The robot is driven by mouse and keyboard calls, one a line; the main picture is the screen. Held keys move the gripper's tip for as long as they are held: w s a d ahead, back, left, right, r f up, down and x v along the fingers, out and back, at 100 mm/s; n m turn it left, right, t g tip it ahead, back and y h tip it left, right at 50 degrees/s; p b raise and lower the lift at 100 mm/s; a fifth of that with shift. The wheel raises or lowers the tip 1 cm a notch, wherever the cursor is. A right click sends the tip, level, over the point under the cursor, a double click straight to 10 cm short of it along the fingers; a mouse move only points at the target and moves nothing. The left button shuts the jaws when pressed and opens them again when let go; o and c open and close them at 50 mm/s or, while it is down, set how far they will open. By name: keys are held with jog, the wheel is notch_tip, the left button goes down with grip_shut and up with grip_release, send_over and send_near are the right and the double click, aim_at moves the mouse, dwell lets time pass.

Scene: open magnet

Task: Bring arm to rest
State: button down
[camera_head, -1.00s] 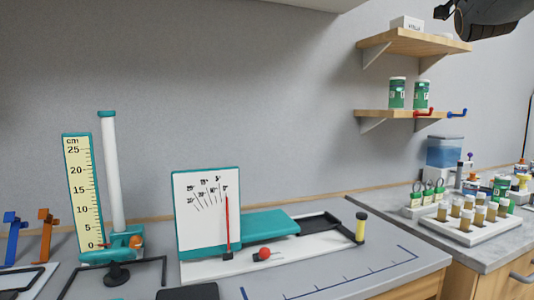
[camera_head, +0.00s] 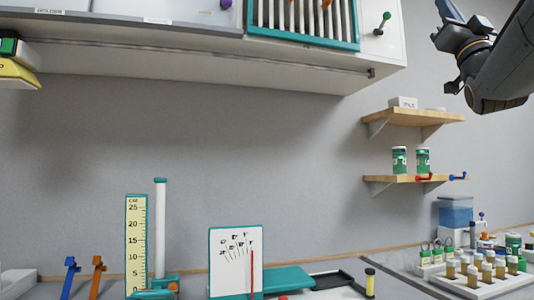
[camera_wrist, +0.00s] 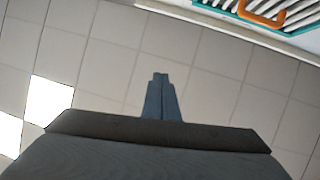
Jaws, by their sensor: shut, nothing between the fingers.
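My gripper (camera_wrist: 161,97) shows in the wrist view with its two grey fingers together and nothing between them. It is in free air, with pale floor or ceiling tiles behind it. In the head view my arm hangs at the upper right, with the gripper end (camera_head: 447,12) at the top edge, partly cut off. It is to the right of the wall cabinet and above the wooden shelves, touching nothing that I can see.
A white wall cabinet (camera_head: 200,62) with a teal-framed rack (camera_head: 352,44) spans the top left. Two wooden shelves (camera_head: 415,117) hang on the wall below my arm. A counter below carries a ruler stand (camera_head: 137,240), a dial board (camera_head: 225,268) and a vial tray (camera_head: 490,285).

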jog(key=w+f+m+g+h, duration=0.2)
jog(key=w+f+g, duration=0.2)
jog(key=w+f, duration=0.45)
jog(key=w+f+m+g+h, duration=0.2)
jog(key=w+f+g, duration=0.35)
jog(key=f, duration=0.65)
jog(key=w+a+f+n+g+y+p, duration=0.1)
jog(key=w+a+f+g, duration=0.2)
jog(key=f, duration=1.1)
jog(key=a+f+n+g+y+p, duration=0.1)
jog(key=a+f+g+y, duration=0.2)
jog(key=f, duration=1.1)
jog(key=s+a+f+n+g+y, duration=0.1)
jog(key=s+a+f+g, duration=0.35)
jog(key=f, duration=0.55)
jog(key=s+a+f+n+g, duration=0.1)
jog(key=s+a+f+g, duration=0.3)
jog(key=f, duration=0.5)
jog(key=s+a+f+n+g, duration=0.1)
jog(key=s+a+f+g, duration=0.1)
jog(key=s+f, duration=0.2)
jog(key=s+a+f+n+g, duration=0.1)
jog(key=s+f, duration=0.4)
jog(key=s, duration=0.6)
jog(key=s+a+f+n+g+y+p, duration=0.1)
jog(key=s+a+f+g, duration=0.2)
jog(key=s, duration=0.5)
jog(key=shift+s+a+f+g, duration=0.2)
jog(key=shift+a+f+g, duration=0.2)
jog(key=shift+f+g, duration=0.3)
